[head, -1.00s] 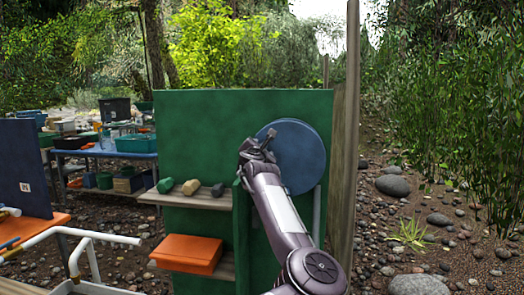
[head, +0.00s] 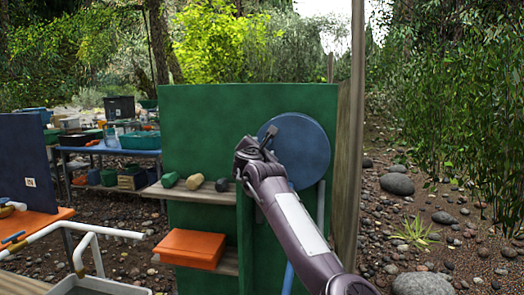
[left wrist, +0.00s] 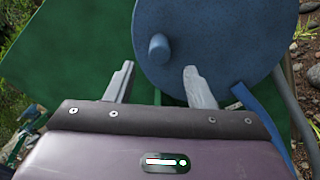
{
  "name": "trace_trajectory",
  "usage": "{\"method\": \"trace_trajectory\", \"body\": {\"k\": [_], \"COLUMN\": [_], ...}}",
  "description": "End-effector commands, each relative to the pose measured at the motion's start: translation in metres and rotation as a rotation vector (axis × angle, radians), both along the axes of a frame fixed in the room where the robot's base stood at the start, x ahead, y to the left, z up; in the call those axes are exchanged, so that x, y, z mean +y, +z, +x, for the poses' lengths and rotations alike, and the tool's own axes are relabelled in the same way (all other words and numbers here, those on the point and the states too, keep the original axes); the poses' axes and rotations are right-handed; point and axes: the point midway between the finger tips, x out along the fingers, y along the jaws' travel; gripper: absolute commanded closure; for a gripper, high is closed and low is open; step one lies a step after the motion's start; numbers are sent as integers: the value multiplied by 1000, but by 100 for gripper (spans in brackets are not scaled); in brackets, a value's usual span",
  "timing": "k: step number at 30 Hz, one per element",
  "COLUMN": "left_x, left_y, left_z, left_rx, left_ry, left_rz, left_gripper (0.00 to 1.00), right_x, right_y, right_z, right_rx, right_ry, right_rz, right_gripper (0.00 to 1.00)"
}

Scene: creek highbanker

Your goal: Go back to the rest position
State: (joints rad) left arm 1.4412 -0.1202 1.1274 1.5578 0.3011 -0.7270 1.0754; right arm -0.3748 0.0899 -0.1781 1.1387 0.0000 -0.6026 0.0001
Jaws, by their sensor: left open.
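My left gripper (head: 266,140) is open and empty in front of the blue round disc (head: 308,157) on the green panel (head: 205,125). In the left wrist view, my left gripper (left wrist: 158,70) has its two fingers apart, pointing at the disc (left wrist: 205,45). A short blue knob (left wrist: 159,47) on the disc shows between and just beyond the fingertips, with no contact visible. My forearm hides part of the panel and the disc's lower left. My right gripper is not in view.
A wooden shelf (head: 198,192) left of my arm carries a green, a tan and a dark piece. An orange box (head: 190,248) sits below. White pipework (head: 85,233) stands at lower left. A wooden post (head: 348,150) is right of the disc; stony ground lies beyond.

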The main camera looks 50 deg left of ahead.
Motion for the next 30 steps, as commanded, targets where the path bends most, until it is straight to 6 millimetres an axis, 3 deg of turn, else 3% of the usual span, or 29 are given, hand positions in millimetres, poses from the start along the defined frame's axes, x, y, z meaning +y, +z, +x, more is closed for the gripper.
{"method": "trace_trajectory", "body": {"k": [15, 20, 23, 25, 30], "left_x": [0, -9, -28, -48, -109], "left_y": [0, -8, -29, -57, -158], "left_z": [1, 20, 53, 82, 137], "left_rx": [1, 95, 255, 404, 744], "left_ry": [0, -17, -54, -98, -249], "left_rz": [2, 87, 232, 370, 708], "left_gripper": [51, 51, 51, 51, 51], "right_x": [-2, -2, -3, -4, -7], "right_y": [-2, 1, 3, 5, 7], "right_z": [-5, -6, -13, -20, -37], "right_rx": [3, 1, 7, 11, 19], "right_ry": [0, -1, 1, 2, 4], "right_rz": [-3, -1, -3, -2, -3], "right_gripper": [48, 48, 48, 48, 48]}}
